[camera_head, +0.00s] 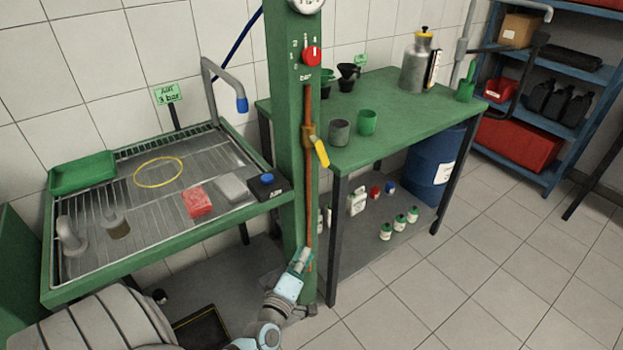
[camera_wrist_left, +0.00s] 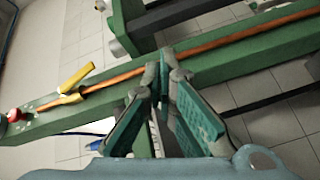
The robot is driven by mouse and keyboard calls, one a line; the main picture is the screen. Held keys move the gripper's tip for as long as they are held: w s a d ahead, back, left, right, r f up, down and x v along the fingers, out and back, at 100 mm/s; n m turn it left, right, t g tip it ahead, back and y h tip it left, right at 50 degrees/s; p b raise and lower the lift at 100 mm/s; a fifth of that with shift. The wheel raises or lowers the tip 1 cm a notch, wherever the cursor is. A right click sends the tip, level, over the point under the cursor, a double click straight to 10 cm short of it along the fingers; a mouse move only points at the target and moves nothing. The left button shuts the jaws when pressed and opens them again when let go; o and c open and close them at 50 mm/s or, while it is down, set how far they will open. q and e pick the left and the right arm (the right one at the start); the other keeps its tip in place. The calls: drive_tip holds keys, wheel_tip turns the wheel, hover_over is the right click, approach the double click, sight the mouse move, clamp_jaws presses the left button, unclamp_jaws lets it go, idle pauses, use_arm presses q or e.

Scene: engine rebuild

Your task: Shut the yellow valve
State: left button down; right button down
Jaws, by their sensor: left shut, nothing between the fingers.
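The yellow valve handle (camera_head: 321,153) sits on a brass body (camera_head: 308,133) on the copper pipe (camera_head: 309,200) that runs down the green column (camera_head: 285,120). The handle slants down and to the right, at an angle to the pipe. In the left wrist view the yellow handle (camera_wrist_left: 76,77) is left of the fingers, angled away from the pipe (camera_wrist_left: 200,50). My left gripper (camera_head: 303,258) is low by the column, well below the valve. Its fingers (camera_wrist_left: 164,72) are shut and empty, apart from the handle. My right gripper is not in view.
A red knob (camera_head: 312,56) is on the column above the valve. A green-framed wash tray (camera_head: 230,210) stands left, and a green bench (camera_head: 400,120) with cups (camera_head: 367,122) stands right. Bottles (camera_head: 385,231) are under the bench. The tiled floor (camera_head: 480,270) at right is clear.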

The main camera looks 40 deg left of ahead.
sight(319, 151)
use_arm(q)
drive_tip(key=a+r+n+y, duration=0.2)
drive_tip(key=r+n, duration=0.2)
drive_tip(key=r, duration=0.2)
drive_tip(key=a+r+n+t+y, duration=0.1)
drive_tip(key=a+r+n+y, duration=0.1)
drive_tip(key=r+n, duration=0.3)
drive_tip(key=shift+r+n+y+b, duration=0.3)
drive_tip(key=shift+r+y, duration=0.2)
drive_tip(key=shift+r, duration=0.25)
drive_tip(key=shift+w, duration=0.15)
drive_tip(key=w+d+x, duration=0.1)
drive_tip(key=d+x, duration=0.1)
drive_tip(key=x, duration=1)
drive_tip(key=shift+w+r+b, duration=0.3)
drive_tip(key=shift+w+r, duration=0.15)
drive_tip(key=shift+r, duration=0.05)
drive_tip(key=shift+d, duration=0.15)
